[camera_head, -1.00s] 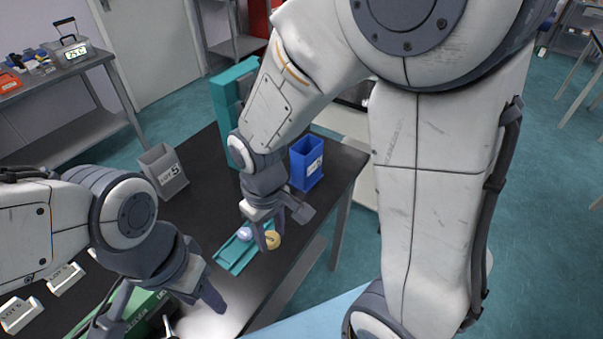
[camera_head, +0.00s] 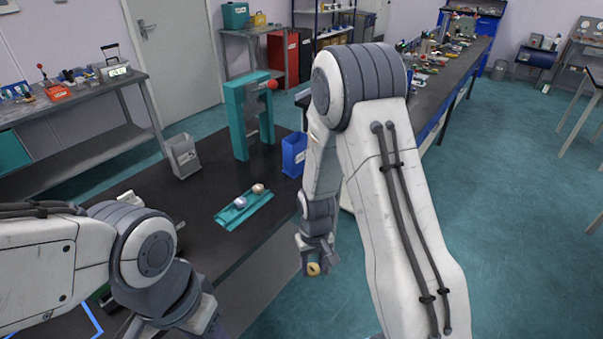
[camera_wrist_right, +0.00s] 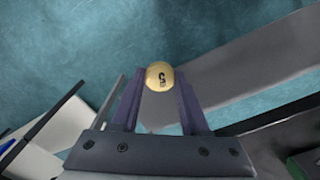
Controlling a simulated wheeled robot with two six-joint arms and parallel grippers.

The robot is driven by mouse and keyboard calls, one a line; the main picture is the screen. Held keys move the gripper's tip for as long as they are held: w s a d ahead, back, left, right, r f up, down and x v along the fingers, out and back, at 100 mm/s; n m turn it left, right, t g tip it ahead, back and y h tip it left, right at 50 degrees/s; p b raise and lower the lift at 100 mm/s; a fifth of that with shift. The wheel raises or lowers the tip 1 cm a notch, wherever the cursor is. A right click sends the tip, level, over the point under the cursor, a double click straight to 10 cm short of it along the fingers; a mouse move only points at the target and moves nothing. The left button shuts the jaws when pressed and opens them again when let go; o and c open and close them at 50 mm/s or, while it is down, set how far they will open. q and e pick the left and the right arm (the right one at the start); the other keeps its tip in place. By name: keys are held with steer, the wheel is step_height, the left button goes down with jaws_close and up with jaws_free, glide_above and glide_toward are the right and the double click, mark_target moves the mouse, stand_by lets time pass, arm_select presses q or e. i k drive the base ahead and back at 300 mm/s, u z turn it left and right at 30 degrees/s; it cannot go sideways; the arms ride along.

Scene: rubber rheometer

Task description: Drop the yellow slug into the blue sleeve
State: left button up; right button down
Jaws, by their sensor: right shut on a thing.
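The yellow slug (camera_head: 313,268) is in my right gripper (camera_head: 314,270), which is shut on it beyond the right front edge of the table. In the right wrist view the yellow slug (camera_wrist_right: 160,76) shows a dark "5" and sits between the two fingertips, with floor and a grey surface behind. The blue sleeve (camera_head: 292,156) stands upright on the dark table, farther back than the gripper and well apart from it; my right arm is just beside it in the picture. My left gripper (camera_head: 205,325) is cut off at the bottom edge, so its jaws are unclear.
A teal rack (camera_head: 229,220) on the table holds a lilac slug (camera_head: 240,202) and a pale pinkish slug (camera_head: 258,188). A grey sleeve (camera_head: 184,158) stands back left. A teal frame (camera_head: 236,122) with a red knob stands behind. Table between rack and sleeves is clear.

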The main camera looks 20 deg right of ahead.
mark_target(300, 167)
steer(key=k, duration=0.15)
steer(key=z, duration=2.35)
steer(key=i, duration=2.2)
steer(key=u, duration=3.35)
